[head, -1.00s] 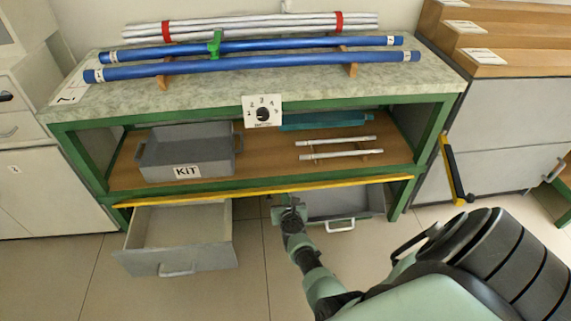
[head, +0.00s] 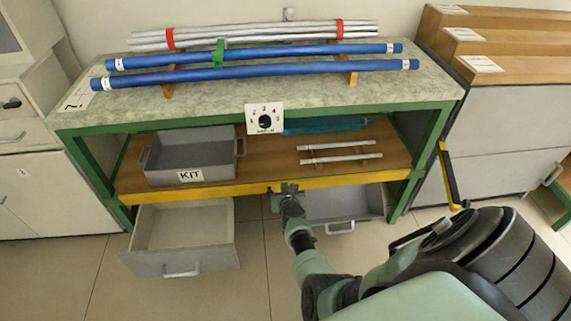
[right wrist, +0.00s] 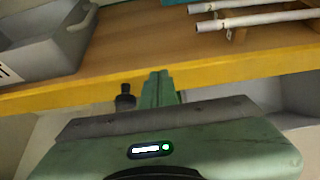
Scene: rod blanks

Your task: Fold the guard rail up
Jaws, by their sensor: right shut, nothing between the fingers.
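The yellow guard rail (head: 230,190) runs along the front edge of the wooden shelf, its broad face showing to the front. It also shows in the right wrist view (right wrist: 215,72), crossing the picture just beyond my fingers. My right gripper (head: 284,188) is shut and empty at the middle of the rail. Its fingertips (right wrist: 159,76) overlap the rail's face in the right wrist view; whether they touch it I cannot tell. My left gripper is not in view.
On the shelf stand a grey KIT bin (head: 192,158) and two white rods (head: 340,152) on supports. An open drawer (head: 182,240) juts out below at left, another (head: 342,208) at right. Blue rods (head: 260,70) lie on the bench top. A black-and-yellow handle (head: 449,175) is at right.

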